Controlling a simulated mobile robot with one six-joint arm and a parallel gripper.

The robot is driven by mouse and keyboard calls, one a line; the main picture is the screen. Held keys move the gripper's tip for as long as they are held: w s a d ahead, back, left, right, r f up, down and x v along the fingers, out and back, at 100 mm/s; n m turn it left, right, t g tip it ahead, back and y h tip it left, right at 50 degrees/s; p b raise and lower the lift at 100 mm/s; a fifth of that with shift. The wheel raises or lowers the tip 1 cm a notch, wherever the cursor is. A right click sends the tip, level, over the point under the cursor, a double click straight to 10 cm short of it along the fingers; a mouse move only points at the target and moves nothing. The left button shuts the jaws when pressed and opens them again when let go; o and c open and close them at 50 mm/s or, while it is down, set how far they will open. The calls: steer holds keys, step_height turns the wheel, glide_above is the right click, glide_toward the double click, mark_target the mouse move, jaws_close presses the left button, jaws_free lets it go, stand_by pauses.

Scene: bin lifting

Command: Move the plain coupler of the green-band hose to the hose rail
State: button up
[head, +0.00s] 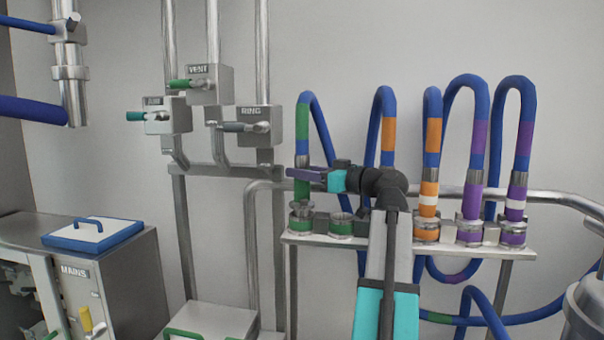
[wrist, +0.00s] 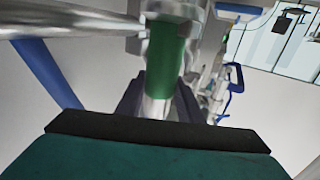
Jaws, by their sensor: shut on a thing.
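The green-band hose (head: 303,121) arches up in blue and comes down at the left end of the rail shelf (head: 395,245). Its plain coupler (head: 302,189), metal above and green below with no white stripe, stands upright over the leftmost green-marked socket (head: 301,226). I cannot tell whether it is fully seated there. My gripper (head: 306,174) reaches in from the right and is shut around the coupler. In the wrist view the coupler's green part (wrist: 167,55) and metal part (wrist: 155,105) show between the dark fingers.
A second green-marked socket (head: 341,227) stands empty to the right. Orange-band (head: 433,135) and purple-band (head: 478,140) hoses stand farther right. A horizontal pipe (head: 455,191) runs behind. Valve boxes (head: 208,84) hang at upper left. A grey cabinet (head: 120,275) stands at left.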

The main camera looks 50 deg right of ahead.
steer(key=shift+f+b, duration=1.05)
steer(key=shift+b, duration=0.5)
stand_by(2.0)
steer(key=o, duration=1.4)
steer(key=shift+c, duration=0.2)
steer(key=shift+s, duration=0.1)
steer(key=s+d+b, duration=0.1)
steer(key=s+b, duration=0.3)
steer(key=s, duration=0.9)
steer(key=shift+s+d, duration=0.25)
steer(key=shift+d, duration=0.05)
